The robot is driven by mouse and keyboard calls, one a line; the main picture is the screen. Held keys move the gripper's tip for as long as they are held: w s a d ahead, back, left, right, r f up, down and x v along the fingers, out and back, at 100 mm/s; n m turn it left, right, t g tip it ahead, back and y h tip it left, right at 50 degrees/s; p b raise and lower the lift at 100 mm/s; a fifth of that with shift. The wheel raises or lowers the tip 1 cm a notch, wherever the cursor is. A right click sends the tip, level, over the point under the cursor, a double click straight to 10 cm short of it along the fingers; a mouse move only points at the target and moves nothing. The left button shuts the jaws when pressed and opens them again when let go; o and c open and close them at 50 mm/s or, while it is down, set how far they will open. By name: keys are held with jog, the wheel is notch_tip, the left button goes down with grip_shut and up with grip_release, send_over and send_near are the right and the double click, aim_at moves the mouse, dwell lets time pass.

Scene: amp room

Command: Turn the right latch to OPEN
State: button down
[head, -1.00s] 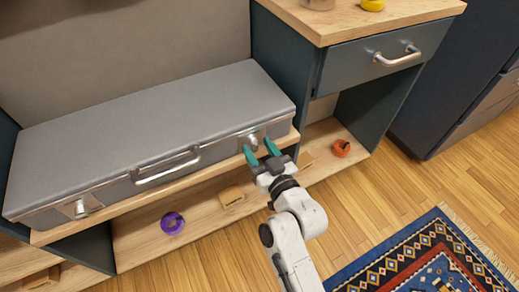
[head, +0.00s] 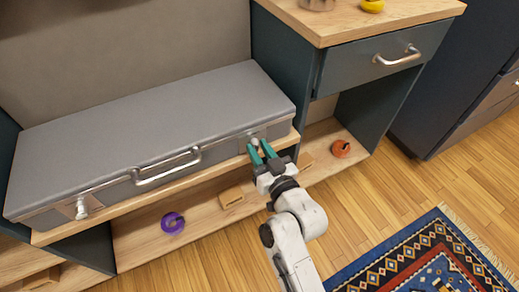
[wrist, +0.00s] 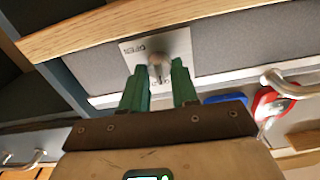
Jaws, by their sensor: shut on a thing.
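A grey case (head: 150,135) lies on a wooden shelf. Its right latch (head: 255,142) is on the front face near the right end, and it also shows in the wrist view (wrist: 159,60) as a round knob on a plate marked OPEN. My gripper (head: 262,151) is at this latch, with its green fingers (wrist: 158,82) on either side of the knob's lower part, shut on it. The fingers hide part of the latch, so its exact angle is hard to tell. The left latch (head: 81,209) is at the case's other end.
The case handle (head: 167,168) sticks out to the left of my gripper. Below are a purple ring (head: 172,223), a wooden block (head: 231,197) and an orange object (head: 341,149). A drawer unit (head: 385,58) stands to the right.

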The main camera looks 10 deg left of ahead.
jog(key=m+p, duration=0.1)
jog(key=m, duration=0.3)
jog(key=shift+d+m+p, duration=0.1)
jog(key=shift+m+p, duration=0.3)
jog(key=m+p, duration=0.1)
jog(key=m, duration=0.3)
jog(key=m+p, duration=0.1)
jog(key=m, duration=0.3)
jog(key=shift+w+d+f+m+p, duration=0.1)
jog(key=shift+m+p, duration=0.25)
jog(key=shift+m, duration=0.05)
jog(key=shift+f+m+p, duration=0.1)
jog(key=shift+m+p, duration=0.3)
jog(key=shift+m, duration=1.4)
jog(key=c, duration=0.9)
grip_release()
jog(key=v, duration=1.1)
jog(key=shift+b, duration=0.3)
